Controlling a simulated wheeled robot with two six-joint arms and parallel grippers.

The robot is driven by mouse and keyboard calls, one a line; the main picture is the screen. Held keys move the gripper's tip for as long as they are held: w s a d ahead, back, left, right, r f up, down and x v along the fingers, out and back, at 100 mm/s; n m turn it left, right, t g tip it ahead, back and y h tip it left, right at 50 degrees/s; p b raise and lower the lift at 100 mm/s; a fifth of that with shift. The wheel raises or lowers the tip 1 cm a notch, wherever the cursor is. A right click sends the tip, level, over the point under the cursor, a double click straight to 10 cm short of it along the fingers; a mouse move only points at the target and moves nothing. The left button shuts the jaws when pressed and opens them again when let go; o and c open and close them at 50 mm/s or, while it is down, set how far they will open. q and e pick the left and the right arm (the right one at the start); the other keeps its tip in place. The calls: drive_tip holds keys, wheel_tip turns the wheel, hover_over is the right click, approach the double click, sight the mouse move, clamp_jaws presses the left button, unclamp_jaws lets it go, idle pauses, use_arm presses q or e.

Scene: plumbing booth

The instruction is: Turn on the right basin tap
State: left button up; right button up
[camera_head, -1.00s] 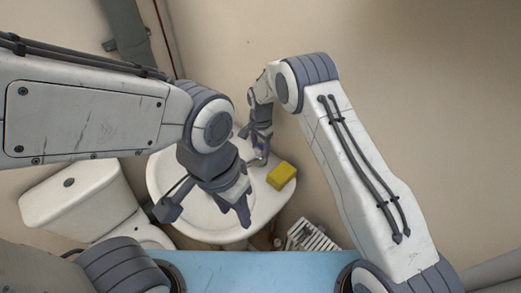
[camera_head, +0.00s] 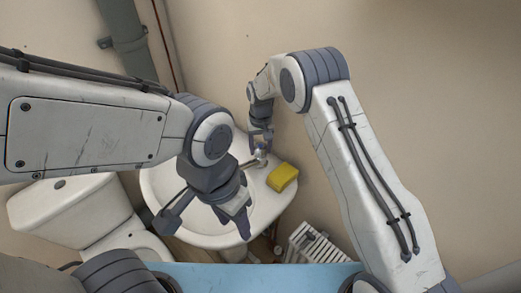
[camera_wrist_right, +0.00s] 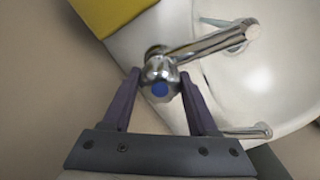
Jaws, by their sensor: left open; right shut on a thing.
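The right basin tap (camera_head: 261,155) is chrome and stands on the back right of the white basin (camera_head: 160,188). In the right wrist view the tap's handle with a blue cap (camera_wrist_right: 160,88) sits between the fingers of my right gripper (camera_wrist_right: 160,85), which is shut on it. Its spout (camera_wrist_right: 215,42) points to the upper right there, over the bowl. In the head view my right gripper (camera_head: 261,136) is at the tap. My left gripper (camera_head: 236,212) is open and empty above the front of the basin, hiding part of the bowl.
A yellow sponge (camera_head: 282,177) lies on the basin rim beside the tap. Another chrome fitting (camera_wrist_right: 248,131) shows at the lower right of the wrist view. A toilet (camera_head: 75,208) stands left, and a white rack (camera_head: 318,245) is below right.

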sight(261, 146)
drive_tip(key=n+b, duration=0.1)
drive_tip(key=n, duration=0.4)
drive_tip(key=shift+n, duration=0.3)
drive_tip(key=shift+w+r+n+b, duration=0.1)
drive_tip(key=shift+n+b, duration=0.25)
drive_tip(key=shift+n, duration=1.85)
drive_tip(key=o, duration=1.4)
wheel_tip(261, 146, up, 10)
drive_tip(key=shift+r+b, duration=0.25)
drive_tip(key=shift+b, duration=0.7)
